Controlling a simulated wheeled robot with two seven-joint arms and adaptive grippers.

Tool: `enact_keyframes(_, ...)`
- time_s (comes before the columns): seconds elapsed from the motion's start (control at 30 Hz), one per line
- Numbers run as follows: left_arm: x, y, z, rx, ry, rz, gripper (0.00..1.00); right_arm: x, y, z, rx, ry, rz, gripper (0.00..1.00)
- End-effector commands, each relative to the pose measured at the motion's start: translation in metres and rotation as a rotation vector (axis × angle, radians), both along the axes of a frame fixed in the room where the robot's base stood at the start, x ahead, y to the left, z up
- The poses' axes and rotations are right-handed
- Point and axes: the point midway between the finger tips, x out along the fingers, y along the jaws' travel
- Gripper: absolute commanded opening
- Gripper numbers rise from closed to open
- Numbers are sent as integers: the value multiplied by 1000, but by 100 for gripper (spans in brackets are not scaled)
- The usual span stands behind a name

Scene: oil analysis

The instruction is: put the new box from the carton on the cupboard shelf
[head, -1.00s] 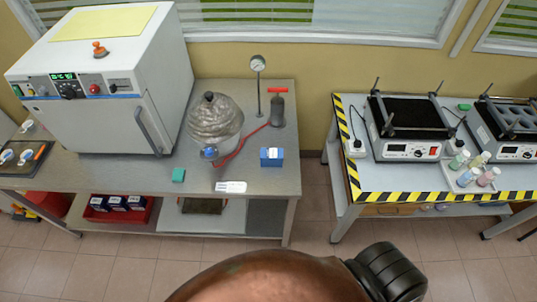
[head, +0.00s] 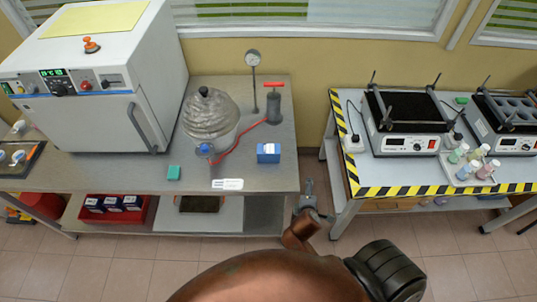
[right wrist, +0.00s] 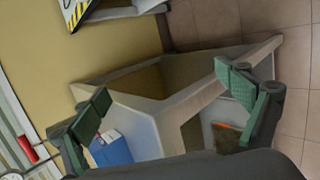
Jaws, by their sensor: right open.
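A small blue box (head: 268,155) with a white label stands on the steel table's top near its right end. It also shows in the right wrist view (right wrist: 112,150), low and left, near one finger. Several similar blue boxes (head: 114,203) sit in a red tray (head: 153,211) on the table's lower shelf. I cannot make out a carton or cupboard for certain. My right gripper (right wrist: 165,90) is open with green pads, nothing between them. The head view shows the end of an arm, apparently the right one, by the table's front right corner. My left gripper is not in view.
The steel table (head: 100,167) bears a white oven (head: 75,95), a wrapped flask (head: 210,118), a gauge stand (head: 253,75) and a pump (head: 272,105). A striped table (head: 440,187) with instruments stands at right. A floor gap separates the tables.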

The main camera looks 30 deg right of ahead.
Motion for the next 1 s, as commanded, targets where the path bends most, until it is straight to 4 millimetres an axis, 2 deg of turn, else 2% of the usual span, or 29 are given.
enact_keyframes(0.13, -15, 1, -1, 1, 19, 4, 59, 24, -1, 22, -194, 37, 127, 93)
enact_keyframes(0.37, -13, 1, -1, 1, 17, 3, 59, 71, 12, 49, -552, 138, 363, 93)
enact_keyframes(0.47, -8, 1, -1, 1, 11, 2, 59, 95, 27, 60, -735, 199, 479, 93)
enact_keyframes(0.7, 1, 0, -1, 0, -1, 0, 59, 149, 77, 83, -1192, 367, 741, 93)
enact_keyframes(0.83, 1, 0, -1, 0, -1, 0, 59, 163, 91, 87, -1310, 412, 801, 93)
enact_keyframes(1.0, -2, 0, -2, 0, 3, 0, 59, 179, 85, 84, -1331, 421, 812, 93)
